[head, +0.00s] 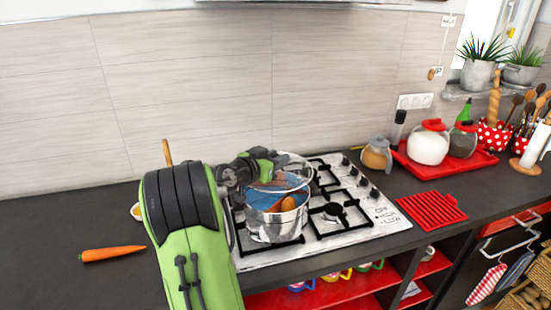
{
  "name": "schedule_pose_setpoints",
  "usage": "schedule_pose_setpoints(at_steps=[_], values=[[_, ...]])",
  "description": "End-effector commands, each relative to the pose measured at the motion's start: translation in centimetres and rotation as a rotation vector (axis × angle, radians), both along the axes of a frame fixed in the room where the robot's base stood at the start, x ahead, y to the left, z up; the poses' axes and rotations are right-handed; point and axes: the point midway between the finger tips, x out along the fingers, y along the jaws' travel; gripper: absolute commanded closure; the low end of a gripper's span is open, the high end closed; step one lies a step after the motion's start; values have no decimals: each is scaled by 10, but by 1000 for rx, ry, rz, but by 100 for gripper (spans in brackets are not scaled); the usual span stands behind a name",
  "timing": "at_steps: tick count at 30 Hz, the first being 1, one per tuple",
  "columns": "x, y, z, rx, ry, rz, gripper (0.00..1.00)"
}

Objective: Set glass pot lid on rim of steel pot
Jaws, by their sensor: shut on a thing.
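The steel pot (278,229) stands on the gas hob, with orange-brown food (289,203) visible inside. The glass lid (266,187), bluish with a pale rim, is at the top of the pot and looks tilted. My gripper (272,164) is above the pot, shut on the lid near its top. The fingertips and the lid's knob are partly hidden. I cannot tell whether the lid's edge touches the pot's rim.
The white gas hob (365,222) has black grates and knobs on its right side. A red utensil grid (432,210) lies right of it. A glass jug (377,155) and a red tray (443,168) stand behind. A carrot (112,254) lies on the dark counter at left.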

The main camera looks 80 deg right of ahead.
Motion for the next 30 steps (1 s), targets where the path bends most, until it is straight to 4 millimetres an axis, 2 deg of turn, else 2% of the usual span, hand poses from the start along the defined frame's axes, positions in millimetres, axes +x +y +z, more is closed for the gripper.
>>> schedule_pose_setpoints(at_steps=[15,30], values=[[1,2,0,-7,-4,-3,100],[0,2,-45,-7,-4,-4,100]])
